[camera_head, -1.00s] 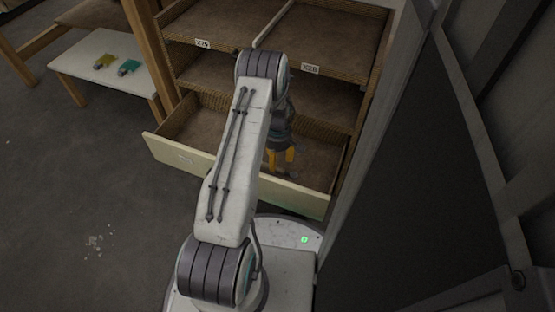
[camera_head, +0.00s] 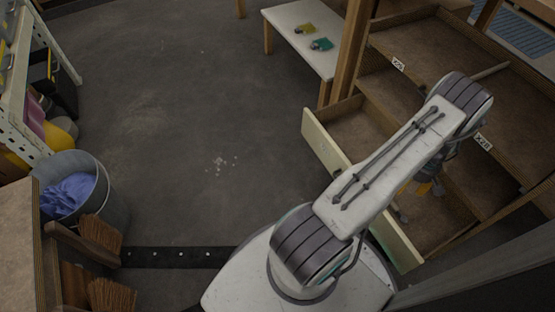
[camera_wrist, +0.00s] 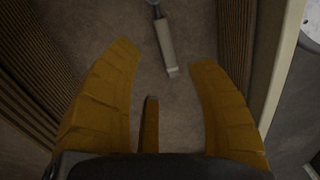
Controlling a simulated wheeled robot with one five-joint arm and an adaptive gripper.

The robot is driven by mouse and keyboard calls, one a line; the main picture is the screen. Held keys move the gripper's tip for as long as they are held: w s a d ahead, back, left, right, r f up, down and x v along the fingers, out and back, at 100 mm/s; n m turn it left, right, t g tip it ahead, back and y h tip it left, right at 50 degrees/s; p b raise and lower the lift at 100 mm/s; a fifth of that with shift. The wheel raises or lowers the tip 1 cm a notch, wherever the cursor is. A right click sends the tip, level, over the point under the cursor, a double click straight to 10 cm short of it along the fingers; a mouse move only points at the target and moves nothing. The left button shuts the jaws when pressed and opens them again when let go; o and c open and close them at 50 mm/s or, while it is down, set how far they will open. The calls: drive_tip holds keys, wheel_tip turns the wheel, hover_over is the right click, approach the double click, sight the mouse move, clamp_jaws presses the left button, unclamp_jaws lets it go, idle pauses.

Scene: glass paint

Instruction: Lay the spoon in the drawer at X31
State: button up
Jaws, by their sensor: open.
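The open drawer (camera_head: 386,232) is pulled out at the bottom of the wooden shelf unit, with a cream front panel. Its label is not readable in the head view. My gripper (camera_head: 424,188) hangs over the drawer, partly behind my arm. In the wrist view my gripper (camera_wrist: 164,58) has its yellow fingers wide apart with nothing between them. The spoon (camera_wrist: 164,42), a thin piece with a pale handle, lies on the brown drawer floor beyond the fingertips, apart from them. Its upper end is cut off by the frame edge.
Shelf compartments with white labels (camera_head: 398,65) stand above the drawer. A white table (camera_head: 290,22) holds yellow and teal items. A bucket with blue cloth (camera_head: 75,190) and brushes (camera_head: 100,235) are at left.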

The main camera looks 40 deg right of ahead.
drive_tip(key=w+a+r+n, duration=0.1)
drive_tip(key=w+a+r, duration=0.3)
drive_tip(key=w+r, duration=1.2)
drive_tip(key=w+a+r+h, duration=0.1)
drive_tip(key=w+a+r, duration=0.7)
drive_tip(key=w+a, duration=0.4)
drive_tip(key=w+a+r+n+t, duration=0.1)
drive_tip(key=a+r, duration=0.2)
drive_tip(key=a, duration=0.4)
drive_tip(key=w+a+r, duration=0.1)
drive_tip(key=a+r, duration=0.3)
drive_tip(key=a, duration=0.4)
drive_tip(key=s+a+r, duration=0.1)
drive_tip(key=s+a, duration=0.3)
drive_tip(key=a, duration=0.3)
drive_tip(key=s+a+r+t, duration=0.1)
drive_tip(key=s+a+r, duration=0.1)
drive_tip(key=s+a, duration=0.3)
drive_tip(key=a, duration=0.3)
drive_tip(key=shift+s+n+y, duration=0.15)
drive_tip(key=shift+n+y, duration=0.15)
drive_tip(key=shift+n, duration=0.1)
